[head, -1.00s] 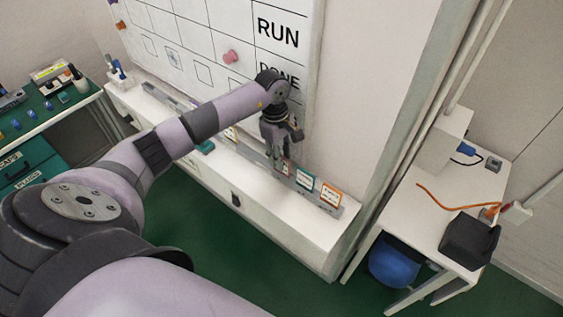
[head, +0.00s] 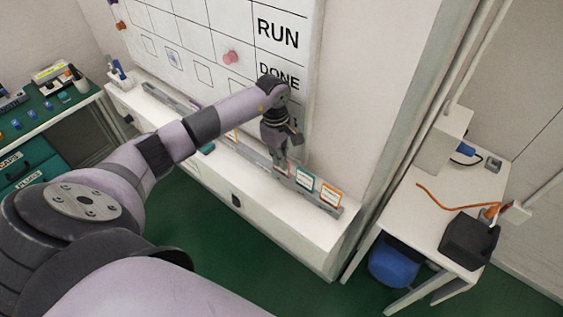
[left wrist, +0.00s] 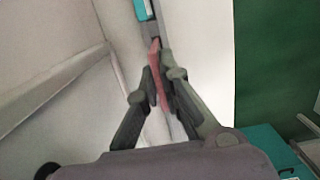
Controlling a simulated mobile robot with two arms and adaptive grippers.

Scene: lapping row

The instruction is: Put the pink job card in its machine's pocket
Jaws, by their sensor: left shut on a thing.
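My left gripper (head: 281,163) is low in front of the board's ledge, at the card rail. In the left wrist view its two fingers (left wrist: 160,78) are shut on the pink job card (left wrist: 155,58), which is seen nearly edge-on. The card's lower part still lines up with the grey rail (head: 242,150), and I cannot tell whether it is clear of it. In the head view the fingers mostly hide the card. I cannot make out which pocket belongs to its machine. My right gripper is not in view.
A teal-edged card (head: 305,180) and an orange-edged card (head: 330,194) stand in the rail right of the gripper. A whiteboard (head: 190,35) with a grid rises behind. A white side table (head: 412,215) stands at right, a green bench (head: 40,118) at left.

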